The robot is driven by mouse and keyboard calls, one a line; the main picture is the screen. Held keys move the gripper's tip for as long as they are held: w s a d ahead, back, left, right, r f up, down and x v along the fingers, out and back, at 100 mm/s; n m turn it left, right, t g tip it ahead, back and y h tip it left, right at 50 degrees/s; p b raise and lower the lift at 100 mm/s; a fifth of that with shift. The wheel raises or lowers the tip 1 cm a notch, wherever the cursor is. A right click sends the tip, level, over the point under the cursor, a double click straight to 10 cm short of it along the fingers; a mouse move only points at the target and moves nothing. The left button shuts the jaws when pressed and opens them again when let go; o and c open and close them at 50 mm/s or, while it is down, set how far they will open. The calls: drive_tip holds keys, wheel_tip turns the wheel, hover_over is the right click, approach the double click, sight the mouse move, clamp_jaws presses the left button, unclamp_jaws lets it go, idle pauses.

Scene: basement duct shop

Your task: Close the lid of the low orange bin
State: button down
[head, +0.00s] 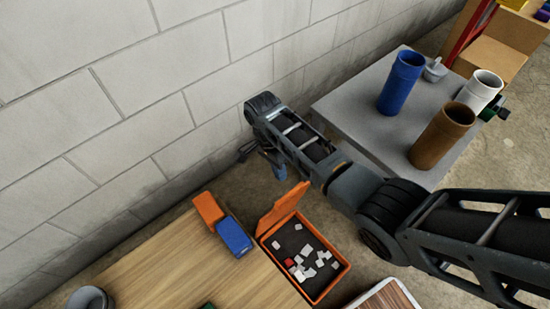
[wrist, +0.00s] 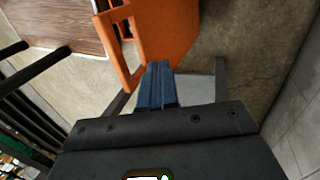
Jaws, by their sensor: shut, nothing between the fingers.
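The low orange bin (head: 337,281) stands at the bottom middle of the head view, with light scraps and a red piece inside. Its orange lid (head: 283,209) stands open, tilted up on the far side of the bin. My gripper (head: 280,174) points down near the wall, just beyond the raised lid, shut and empty. In the wrist view its blue fingers (wrist: 157,70) are together, close to an orange surface (wrist: 168,32) of the bin or lid. I cannot tell whether they touch.
A wooden table (head: 190,262) with an orange block (head: 208,208) and a blue block (head: 234,236) is left of the bin. A grey table (head: 355,103) holds blue, brown and white cylinders at the right. A block wall (head: 150,90) runs behind my arm.

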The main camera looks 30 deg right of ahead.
drive_tip(key=shift+s+d+f, duration=0.1)
drive_tip(key=shift+s+d, duration=0.05)
drive_tip(key=shift+s, duration=0.65)
drive_tip(key=shift+s+d, duration=0.15)
drive_tip(key=shift+s, duration=0.65)
drive_tip(key=shift+s+p, duration=0.15)
drive_tip(key=shift+p, duration=0.2)
